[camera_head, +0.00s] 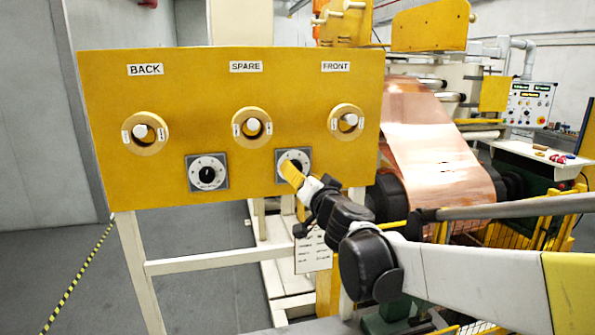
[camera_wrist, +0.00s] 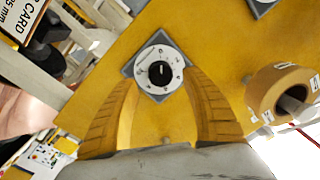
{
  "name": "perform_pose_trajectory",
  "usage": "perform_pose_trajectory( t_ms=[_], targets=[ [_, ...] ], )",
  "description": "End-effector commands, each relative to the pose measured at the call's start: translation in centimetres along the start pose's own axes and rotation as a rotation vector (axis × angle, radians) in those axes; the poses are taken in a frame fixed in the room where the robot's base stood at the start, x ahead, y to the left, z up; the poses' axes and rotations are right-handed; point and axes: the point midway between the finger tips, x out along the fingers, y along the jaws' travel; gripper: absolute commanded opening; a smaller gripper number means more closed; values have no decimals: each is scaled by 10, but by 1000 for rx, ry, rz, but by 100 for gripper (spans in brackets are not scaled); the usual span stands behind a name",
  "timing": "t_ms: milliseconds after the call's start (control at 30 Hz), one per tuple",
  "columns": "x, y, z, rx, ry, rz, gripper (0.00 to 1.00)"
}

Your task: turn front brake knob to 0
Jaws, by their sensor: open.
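The front brake knob (camera_head: 294,160) is a round dial on a grey square plate, low on the yellow panel between the SPARE and FRONT labels. In the wrist view the knob (camera_wrist: 159,73) shows a white numbered face and a black centre grip; the numbers are too small to read surely. My gripper (camera_head: 291,174) is at this dial, its yellow fingers partly covering it in the head view. In the wrist view my gripper (camera_wrist: 163,84) is open, with one finger on each side of the dial and a gap between them and the black grip. Contact with the panel cannot be told.
A similar dial (camera_head: 207,173) is to the left. Ringed openings sit under BACK (camera_head: 145,133), SPARE (camera_head: 252,127) and FRONT (camera_head: 346,122). The SPARE ring juts out near my right finger in the wrist view (camera_wrist: 268,92). Copper foil (camera_head: 432,140) is right of the panel.

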Motion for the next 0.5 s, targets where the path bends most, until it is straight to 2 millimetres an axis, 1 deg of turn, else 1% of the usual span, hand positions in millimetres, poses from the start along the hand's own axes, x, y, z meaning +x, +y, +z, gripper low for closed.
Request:
perform_pose_trajectory(
  t_ms=[33,100,300,400,500],
  targets=[
    [-13,0,0,0,0,1,56],
    [-30,0,0,-1,0,1,56],
    [-69,0,0,-1,0,1,56],
    [-80,0,0,-1,0,1,56],
    [-87,0,0,-1,0,1,56]
  ],
)
